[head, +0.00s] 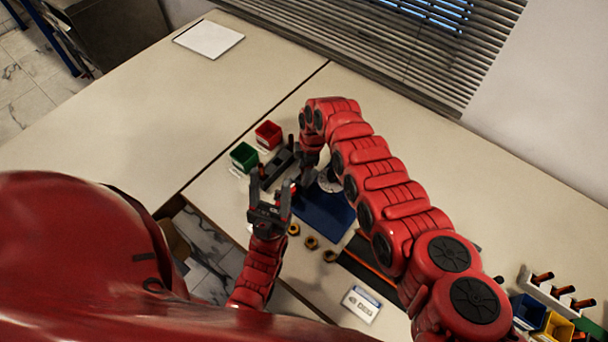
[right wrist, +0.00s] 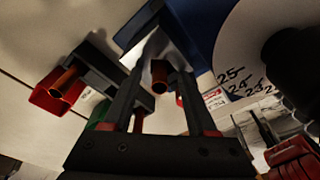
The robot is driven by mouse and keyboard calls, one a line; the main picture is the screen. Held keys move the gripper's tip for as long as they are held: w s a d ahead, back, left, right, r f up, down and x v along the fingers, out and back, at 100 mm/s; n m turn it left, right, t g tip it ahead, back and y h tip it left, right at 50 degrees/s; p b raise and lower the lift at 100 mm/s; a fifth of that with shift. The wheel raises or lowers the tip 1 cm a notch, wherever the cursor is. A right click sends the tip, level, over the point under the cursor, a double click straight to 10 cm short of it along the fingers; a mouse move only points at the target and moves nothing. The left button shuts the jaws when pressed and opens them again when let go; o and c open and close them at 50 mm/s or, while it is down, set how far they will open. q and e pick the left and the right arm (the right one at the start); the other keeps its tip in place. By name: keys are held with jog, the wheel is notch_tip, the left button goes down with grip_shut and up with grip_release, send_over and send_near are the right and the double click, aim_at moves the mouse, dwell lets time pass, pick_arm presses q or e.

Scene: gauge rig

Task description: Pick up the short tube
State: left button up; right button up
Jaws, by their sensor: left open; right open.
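Which tube is the short one is unclear. In the head view, my right gripper (head: 304,178) points down by the dark block (head: 277,166), mostly hidden by my arm. My left gripper (head: 269,202) is open and empty, pointing up near the front edge.
A red bin (head: 268,134) and a green bin (head: 243,156) stand beyond the block. A blue base (head: 327,216) with a dial (head: 329,180) lies to the right. Brass rings (head: 311,243) lie in front. A white rack (head: 547,298) stands far right. The left table is mostly clear.

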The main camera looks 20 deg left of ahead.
grip_shut()
jog(key=shift+r, duration=0.1)
dwell(0.3)
